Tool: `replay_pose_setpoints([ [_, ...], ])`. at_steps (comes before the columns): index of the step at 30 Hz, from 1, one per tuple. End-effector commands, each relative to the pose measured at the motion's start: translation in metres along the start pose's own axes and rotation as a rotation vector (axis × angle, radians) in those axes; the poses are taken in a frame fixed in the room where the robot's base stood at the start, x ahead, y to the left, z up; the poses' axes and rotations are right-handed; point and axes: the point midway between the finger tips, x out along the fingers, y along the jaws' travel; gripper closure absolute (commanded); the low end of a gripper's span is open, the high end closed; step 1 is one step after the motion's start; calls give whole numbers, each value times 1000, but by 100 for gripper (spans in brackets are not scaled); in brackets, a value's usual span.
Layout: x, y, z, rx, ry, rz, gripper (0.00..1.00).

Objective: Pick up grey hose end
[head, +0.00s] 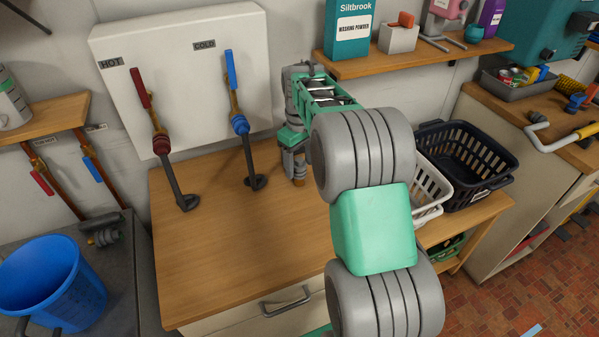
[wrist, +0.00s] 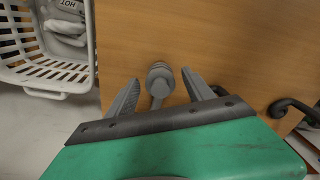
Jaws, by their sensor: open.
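The grey hose end (wrist: 160,82) shows in the wrist view as a short ribbed grey piece against the wooden worktop. It lies between the two grey fingers of my gripper (wrist: 160,76), with space on either side. The gripper is open and holds nothing. In the head view my gripper (head: 296,167) is low over the worktop near the wall, right of the blue cold tap. I cannot clearly make out the hose end there, as my gripper and arm cover that spot.
The worktop (head: 225,255) is clear at the front left. The red hot tap (head: 160,143) and blue cold tap (head: 240,124) have dark spouts reaching down to it. A white basket (head: 434,180) and a dark basket (head: 468,155) stand right. A shelf (head: 420,52) overhangs behind.

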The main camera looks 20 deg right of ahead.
Motion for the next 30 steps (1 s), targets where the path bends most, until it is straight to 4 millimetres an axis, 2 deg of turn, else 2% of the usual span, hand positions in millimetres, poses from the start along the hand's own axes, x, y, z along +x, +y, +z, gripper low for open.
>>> replay_pose_setpoints([
  [6, 37, -1, 0, 3, -2, -1, 39],
  [14, 44, 0, 0, 3, 1, 1, 39],
  [30, 44, -1, -1, 3, 1, 1, 83],
])
